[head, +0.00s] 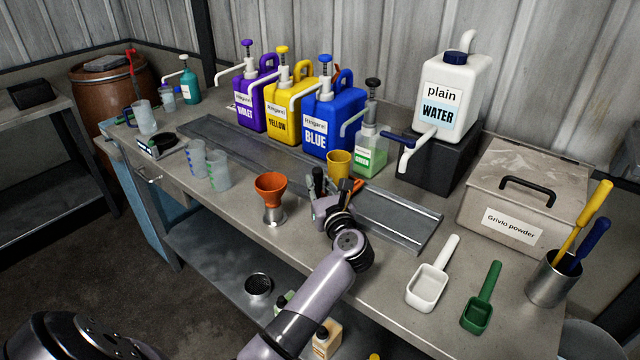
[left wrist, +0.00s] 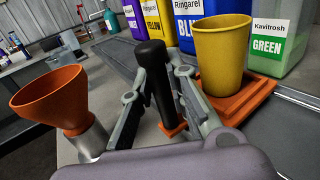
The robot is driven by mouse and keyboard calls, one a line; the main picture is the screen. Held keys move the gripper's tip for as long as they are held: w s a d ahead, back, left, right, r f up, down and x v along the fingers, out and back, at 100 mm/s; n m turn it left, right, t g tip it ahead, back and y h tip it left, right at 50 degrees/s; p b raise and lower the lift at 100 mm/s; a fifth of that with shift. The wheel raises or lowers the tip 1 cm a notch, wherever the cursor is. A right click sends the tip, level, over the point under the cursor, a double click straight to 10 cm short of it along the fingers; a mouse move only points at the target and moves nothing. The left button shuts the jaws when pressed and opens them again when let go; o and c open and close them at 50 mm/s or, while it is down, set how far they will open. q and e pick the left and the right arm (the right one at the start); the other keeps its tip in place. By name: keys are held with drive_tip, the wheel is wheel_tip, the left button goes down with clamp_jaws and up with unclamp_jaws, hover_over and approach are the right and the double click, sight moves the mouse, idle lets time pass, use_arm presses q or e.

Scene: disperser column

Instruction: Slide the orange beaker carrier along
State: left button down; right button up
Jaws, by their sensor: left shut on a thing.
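The orange beaker carrier (head: 357,186) sits on the metal rail in front of the green dispenser, partly hidden by my gripper in the head view. Its square orange tray shows in the left wrist view (left wrist: 246,101), with a yellow cup (left wrist: 222,55) standing upright on it. The cup also shows in the head view (head: 339,164). A black upright handle (left wrist: 158,85) rises from an orange foot beside the tray. My left gripper (head: 329,187) is shut on this handle, one finger on each side. My right gripper is not in view.
The metal rail (head: 400,214) runs along the bench before the violet, yellow, blue and green dispensers. An orange funnel (head: 271,186) on a metal stand is left of my gripper. The water jug (head: 447,92) stands on a black block behind. Scoops lie at right.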

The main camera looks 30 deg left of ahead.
use_arm(q)
drive_tip(key=a, duration=0.4)
drive_tip(key=shift+w+a, duration=0.1)
drive_tip(key=shift+w, duration=0.05)
drive_tip(key=c, duration=1.5)
unclamp_jaws()
drive_tip(key=shift+c, duration=0.2)
drive_tip(key=v, duration=1.2)
